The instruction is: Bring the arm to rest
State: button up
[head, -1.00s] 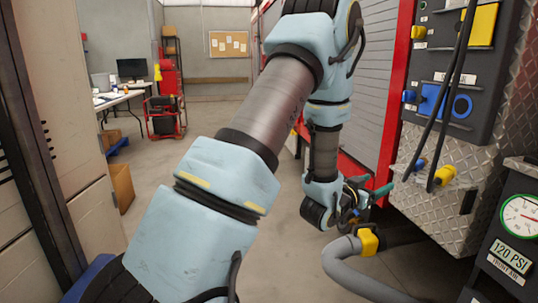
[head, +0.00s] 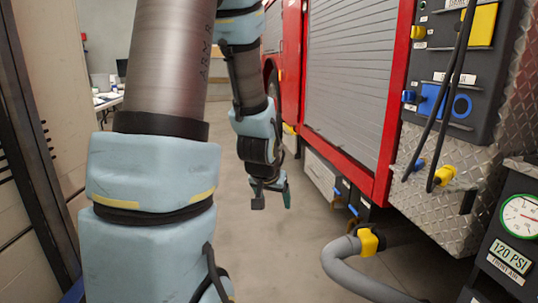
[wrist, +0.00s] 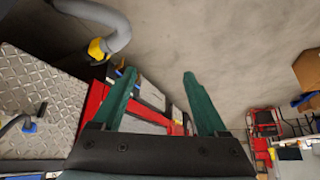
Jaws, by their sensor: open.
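My gripper (head: 271,196) hangs at the end of my light blue arm, left of the red fire truck (head: 382,130) and over the open floor in the head view. In the wrist view my gripper (wrist: 160,92) shows two green fingers spread wide apart with nothing between them. The fingers point over bare concrete floor. My gripper is apart from the truck and from the grey hose (head: 345,268).
The pump panel (head: 455,75) with blue and yellow fittings is on the right. A gauge box (head: 515,240) marked 120 PSI stands at the lower right. A tan cabinet (head: 50,110) is close on the left. The floor (head: 285,260) between is clear.

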jog(key=s+a+r+n+g+y+p, duration=0.1)
jog(key=s+a+g, duration=0.1)
jog(key=s+a, duration=0.3)
jog(key=s+a+r+n+g+y, duration=0.1)
jog(key=s+a+r+n+g, duration=0.15)
jog(key=s, duration=0.45)
notch_tip(320, 180, up, 13)
jog(key=p, duration=1.4)
jog(key=shift+a+r+m, duration=0.15)
jog(key=shift+a+m, duration=0.05)
jog(key=shift+m, duration=0.25)
jog(key=shift+w, duration=0.1)
